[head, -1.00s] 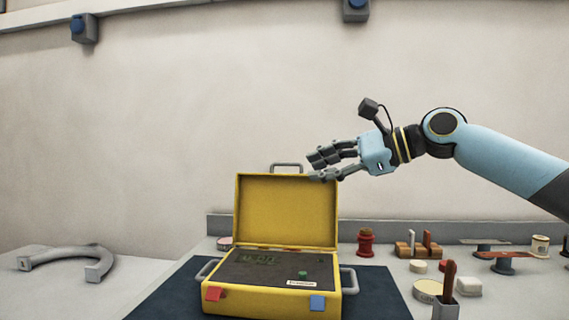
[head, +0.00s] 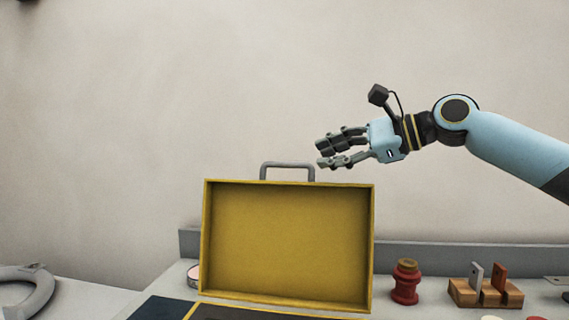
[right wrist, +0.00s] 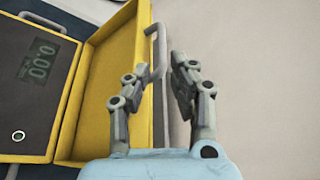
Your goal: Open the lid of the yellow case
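The yellow case's lid (head: 288,245) stands upright in the head view, its hollow inside facing me, with a grey handle (head: 287,166) on its top edge. The case's dark inner panel (head: 240,313) shows only as a strip at the bottom. In the right wrist view the lid (right wrist: 112,75) is swung up from the dark panel (right wrist: 30,85), which carries a display reading. My right gripper (head: 321,153) is open and empty, just above and right of the handle, apart from the lid. Its two fingers (right wrist: 158,75) show spread in the wrist view. My left gripper is out of view.
A red spool-shaped part (head: 405,284) and a wooden block with upright plates (head: 486,293) stand right of the case on the grey bench. A grey curved piece (head: 28,290) lies at far left. A dark mat (head: 160,308) lies under the case. The air above the lid is clear.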

